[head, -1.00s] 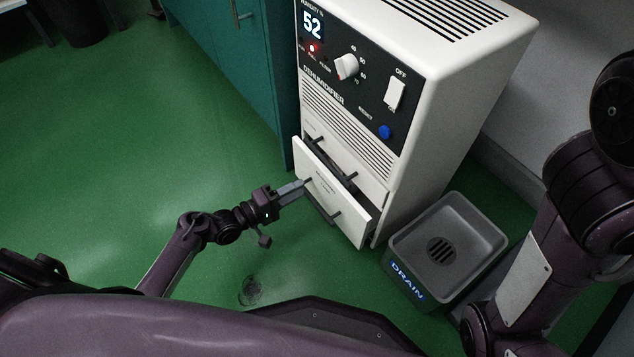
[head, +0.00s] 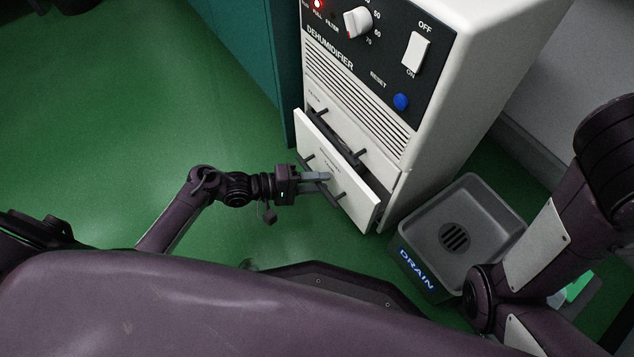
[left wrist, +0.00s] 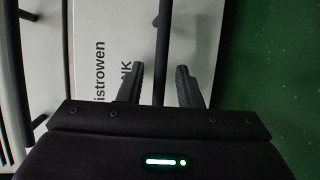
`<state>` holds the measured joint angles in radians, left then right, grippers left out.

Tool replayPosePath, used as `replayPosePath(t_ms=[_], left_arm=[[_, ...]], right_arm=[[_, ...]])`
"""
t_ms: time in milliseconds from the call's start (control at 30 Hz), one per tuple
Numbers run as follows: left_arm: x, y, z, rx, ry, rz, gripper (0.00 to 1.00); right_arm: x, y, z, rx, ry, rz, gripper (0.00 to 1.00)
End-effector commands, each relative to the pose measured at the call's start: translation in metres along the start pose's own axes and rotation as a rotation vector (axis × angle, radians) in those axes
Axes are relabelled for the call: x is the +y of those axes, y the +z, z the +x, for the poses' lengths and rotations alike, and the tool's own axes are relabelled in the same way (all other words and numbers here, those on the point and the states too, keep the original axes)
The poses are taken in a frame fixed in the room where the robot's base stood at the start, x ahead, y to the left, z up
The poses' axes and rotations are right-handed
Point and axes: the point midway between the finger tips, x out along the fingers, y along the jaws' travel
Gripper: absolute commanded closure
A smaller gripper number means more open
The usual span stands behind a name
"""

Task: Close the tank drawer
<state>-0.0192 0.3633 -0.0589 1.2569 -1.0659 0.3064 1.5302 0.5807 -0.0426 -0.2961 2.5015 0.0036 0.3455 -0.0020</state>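The white tank drawer (head: 357,203) low on the dehumidifier (head: 478,85) stands pulled out, its front panel apart from the cabinet. A dark bar handle (head: 337,196) runs across its front. My left gripper (head: 325,177) is at this handle. In the left wrist view the two fingers of my left gripper (left wrist: 160,85) are apart, with the handle bar (left wrist: 161,45) between them. The fingers do not appear closed on the bar. The drawer front (left wrist: 108,40) with printed lettering lies beyond. My right gripper is not in view; only the right arm shows.
A grey drain basin (head: 408,255) stands on the floor right of the drawer. A teal cabinet (head: 245,60) stands left of the dehumidifier. Another dark bar (head: 335,138) shows above the drawer. The green floor (head: 120,130) to the left is clear.

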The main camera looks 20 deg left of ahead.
Motion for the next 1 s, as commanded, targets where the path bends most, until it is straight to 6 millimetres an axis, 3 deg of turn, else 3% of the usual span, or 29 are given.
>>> replayPosePath(t_ms=[167, 433, 733, 1000], left_arm=[[0.001, 0.0, 0.0, 0.0, 0.0, 0.0, 0.68], [0.0, 0.0, 0.0, 0.001, 0.0, 0.0, 1.0], [0.001, -0.001, 0.001, 0.001, 0.001, 0.0, 1.0], [0.008, -0.015, 0.034, 0.002, 0.0, 0.0, 1.0]], right_arm=[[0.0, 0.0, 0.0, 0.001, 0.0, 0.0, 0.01], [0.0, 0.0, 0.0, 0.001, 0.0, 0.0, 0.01], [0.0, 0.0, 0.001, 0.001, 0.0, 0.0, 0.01], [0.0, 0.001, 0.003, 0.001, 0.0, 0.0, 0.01]])
